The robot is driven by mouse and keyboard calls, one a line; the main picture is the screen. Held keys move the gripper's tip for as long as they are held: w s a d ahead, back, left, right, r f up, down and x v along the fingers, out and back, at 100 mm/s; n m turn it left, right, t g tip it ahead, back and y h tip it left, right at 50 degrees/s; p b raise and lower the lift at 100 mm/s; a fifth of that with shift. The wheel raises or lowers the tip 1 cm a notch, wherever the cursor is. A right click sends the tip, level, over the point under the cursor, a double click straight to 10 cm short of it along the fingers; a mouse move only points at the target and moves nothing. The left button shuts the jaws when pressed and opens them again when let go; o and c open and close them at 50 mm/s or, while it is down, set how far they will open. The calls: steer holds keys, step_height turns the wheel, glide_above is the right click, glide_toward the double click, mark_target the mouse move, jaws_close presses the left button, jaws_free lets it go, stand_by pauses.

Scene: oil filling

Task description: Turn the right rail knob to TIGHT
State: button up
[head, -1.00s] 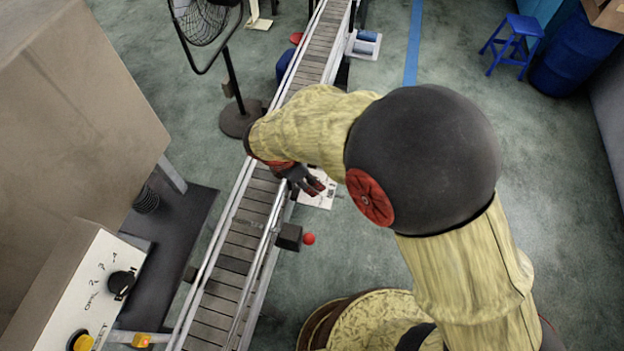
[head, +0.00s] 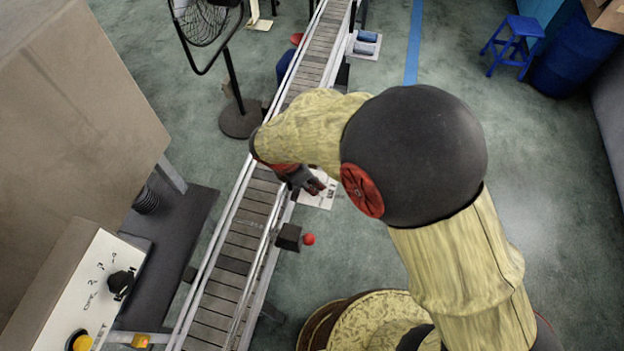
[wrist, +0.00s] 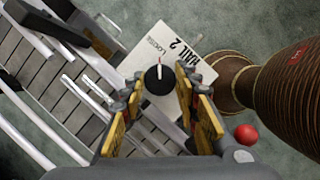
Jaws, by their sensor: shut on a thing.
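The right rail knob (wrist: 159,79) is a round black knob with a white pointer line, on a white plate (wrist: 203,72) marked "RAIL 2" and "LOOSE". The pointer points up in the wrist view, towards the word LOOSE. I cannot read a TIGHT mark; part of the plate is behind my fingers. My gripper (wrist: 159,84) has its yellow-padded fingers on either side of the knob and is shut on it. In the head view my gripper (head: 302,179) is over the conveyor's right edge, beside the plate (head: 324,193); the knob is hidden there.
The slatted conveyor (head: 229,277) with metal guide rails runs beside my gripper. A red ball (head: 309,239) is at a dark block (head: 288,237) on its right side. A control panel (head: 82,290) is at lower left, a fan (head: 207,25) beyond.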

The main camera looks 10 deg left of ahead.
steer(key=c, duration=0.4)
steer(key=shift+m, duration=0.3)
steer(key=m+g+p, duration=0.1)
steer(key=m, duration=0.2)
steer(key=shift+w+r+h+p, duration=0.1)
steer(key=shift+w+h+p, duration=0.05)
steer(key=shift+h+p, duration=0.25)
steer(key=m+g+p, duration=0.1)
steer(key=m+g, duration=0.1)
steer(key=m, duration=0.3)
steer(key=shift+w, duration=0.15)
steer(key=m, duration=0.2)
steer(key=m+g+p, duration=0.1)
steer(key=m, duration=0.1)
steer(key=shift+w+m+g, duration=0.1)
steer(key=shift+m+g, duration=0.2)
steer(key=m, duration=0.2)
steer(key=m+g+y, duration=0.1)
steer(key=m, duration=0.1)
steer(key=shift+w+m+g, duration=0.1)
steer(key=shift+m+g, duration=0.2)
steer(key=shift+m, duration=0.1)
steer(key=o, duration=1.1)
